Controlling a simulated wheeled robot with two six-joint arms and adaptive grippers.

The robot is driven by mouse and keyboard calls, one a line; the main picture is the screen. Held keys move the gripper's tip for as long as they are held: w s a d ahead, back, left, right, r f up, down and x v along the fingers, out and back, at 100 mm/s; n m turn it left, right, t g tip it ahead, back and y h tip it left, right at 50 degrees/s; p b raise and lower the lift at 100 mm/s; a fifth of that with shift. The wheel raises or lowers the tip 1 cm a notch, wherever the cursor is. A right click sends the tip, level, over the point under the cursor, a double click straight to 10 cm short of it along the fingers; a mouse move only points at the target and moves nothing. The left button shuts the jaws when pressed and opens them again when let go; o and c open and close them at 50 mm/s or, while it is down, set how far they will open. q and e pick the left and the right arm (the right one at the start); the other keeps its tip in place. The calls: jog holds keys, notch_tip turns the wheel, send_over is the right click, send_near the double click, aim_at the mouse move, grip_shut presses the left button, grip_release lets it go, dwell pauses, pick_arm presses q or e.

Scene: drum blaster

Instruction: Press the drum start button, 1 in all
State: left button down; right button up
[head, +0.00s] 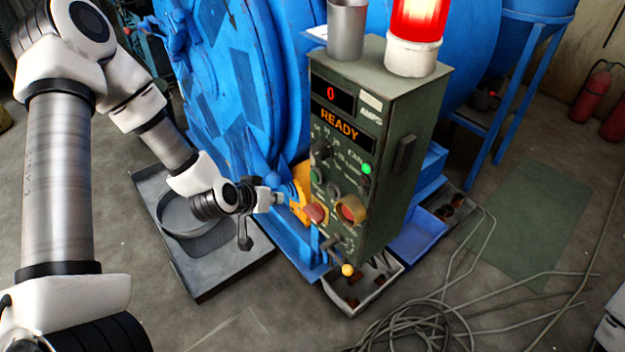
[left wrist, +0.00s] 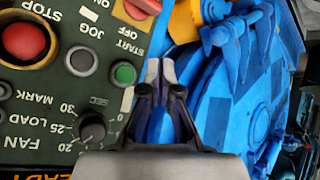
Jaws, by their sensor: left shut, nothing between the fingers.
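The green start button (left wrist: 124,73) is a round cap on the control box face in the left wrist view, where the labels appear upside down. It also shows on the lower left of the control box (head: 400,190) in the head view (head: 317,174). My left gripper (head: 278,198) is shut and empty, left of the box's face. In the left wrist view its closed fingertips (left wrist: 161,70) appear just right of the start button, over the blue machine behind; I cannot tell the depth gap. My right gripper is out of view.
Near the button are a grey jog button (left wrist: 81,61), a red stop button (left wrist: 26,41) and a red on/off control (head: 316,213). The display (head: 339,122) reads READY. A red lamp (head: 418,20) and metal cup (head: 347,30) top the box. Cables (head: 420,320) lie on the floor.

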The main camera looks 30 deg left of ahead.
aim_at(315, 176)
pick_arm(q)
jog(key=w+d+b, duration=0.3)
jog(key=w+b, duration=0.1)
jog(key=w, duration=0.3)
dwell(1.3)
jog(key=shift+w+d, duration=0.15)
jog(key=shift+w, duration=0.2)
